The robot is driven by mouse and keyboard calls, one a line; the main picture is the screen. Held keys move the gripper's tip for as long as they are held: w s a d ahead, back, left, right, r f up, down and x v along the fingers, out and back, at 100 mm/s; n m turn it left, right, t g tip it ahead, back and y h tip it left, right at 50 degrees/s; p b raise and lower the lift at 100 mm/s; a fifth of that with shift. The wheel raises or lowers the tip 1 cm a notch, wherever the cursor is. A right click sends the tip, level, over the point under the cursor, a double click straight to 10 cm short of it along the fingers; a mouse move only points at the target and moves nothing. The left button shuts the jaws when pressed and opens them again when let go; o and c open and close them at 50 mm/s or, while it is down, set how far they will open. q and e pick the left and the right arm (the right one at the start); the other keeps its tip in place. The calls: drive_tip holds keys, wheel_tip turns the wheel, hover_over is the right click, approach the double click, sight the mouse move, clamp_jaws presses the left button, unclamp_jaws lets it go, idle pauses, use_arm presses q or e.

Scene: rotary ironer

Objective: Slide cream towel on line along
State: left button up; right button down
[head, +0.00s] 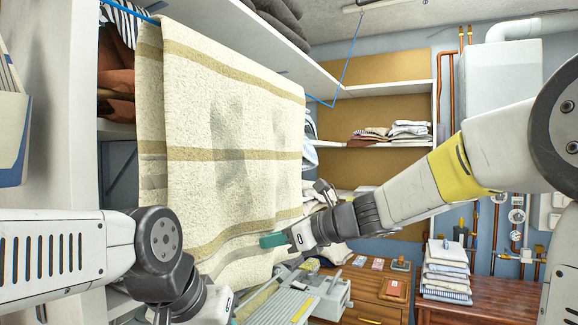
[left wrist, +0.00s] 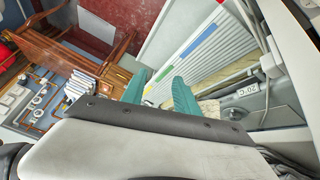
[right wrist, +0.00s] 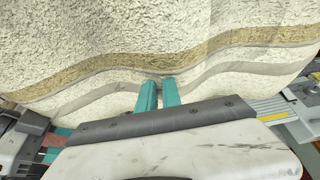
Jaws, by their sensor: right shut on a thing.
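The cream towel (head: 225,110) with tan stripes hangs over the blue line (head: 131,12) at the left and middle of the head view. Its lower part is creased and fills much of the right wrist view (right wrist: 150,30). My right gripper (head: 274,240) is at the towel's lower right in the head view. In the right wrist view its teal fingers (right wrist: 158,90) are close together and shut on the towel beside a tan stripe. My left gripper (left wrist: 160,92) has its teal fingers apart with nothing between them. Its fingertips are not clear in the head view.
A grey machine (head: 315,295) stands below the towel. A wooden dresser (head: 365,290) and a stack of folded cloths (head: 447,268) are farther back. White shelving (head: 280,40) runs close above and behind the towel. Copper pipes line the right wall.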

sight(215, 264)
drive_tip(key=shift+s+a, duration=0.4)
drive_tip(key=shift+s, duration=0.55)
drive_tip(key=shift+s+a, duration=0.4)
drive_tip(key=shift+s, duration=0.5)
drive_tip(key=shift+s+a, duration=0.4)
drive_tip(key=shift+s, duration=0.55)
drive_tip(key=shift+s+a, duration=0.35)
drive_tip(key=shift+s, duration=0.6)
drive_tip(key=shift+s+a, duration=0.4)
drive_tip(key=shift+s, duration=0.5)
drive_tip(key=shift+s+a, duration=0.35)
drive_tip(key=shift+s, duration=0.6)
